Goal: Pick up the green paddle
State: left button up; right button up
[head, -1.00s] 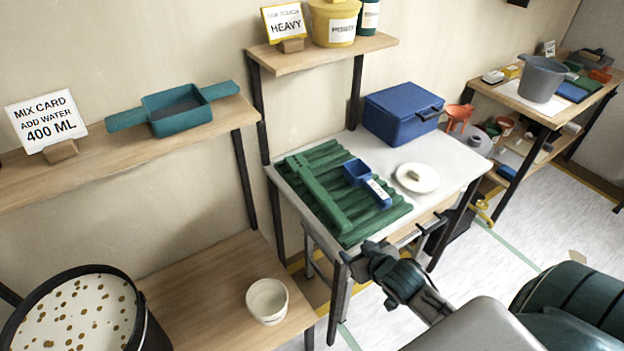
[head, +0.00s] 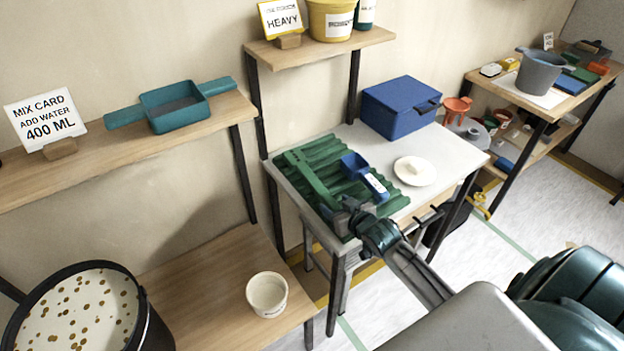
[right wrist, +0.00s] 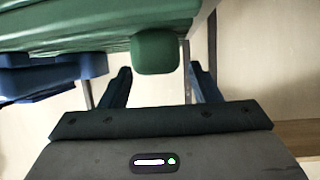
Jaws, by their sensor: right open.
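The green paddle (head: 312,178) is a long bar lying on a green ridged mat (head: 335,150) on the white-topped table. Its near end is partly hidden behind my right gripper (head: 341,214) in the head view. In the right wrist view, the paddle's rounded end (right wrist: 156,50) sticks out past the mat's edge, and my right gripper (right wrist: 160,72) is open with its dark fingers on either side of it. I cannot tell whether they touch it. My left gripper is not in view.
A blue scoop (head: 356,166) lies on the mat just right of the paddle. A white plate (head: 415,175) and a blue case (head: 400,108) stand farther right. A white cup (head: 267,294) stands on the lower shelf at left.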

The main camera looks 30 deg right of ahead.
aim_at(330, 200)
jog(key=x, duration=0.3)
jog(key=shift+w, duration=0.2)
jog(key=shift+s, duration=0.1)
jog(key=shift+c, duration=0.5)
jog(key=c, duration=1)
jog(key=shift+o, duration=0.2)
jog(key=shift+r, duration=0.1)
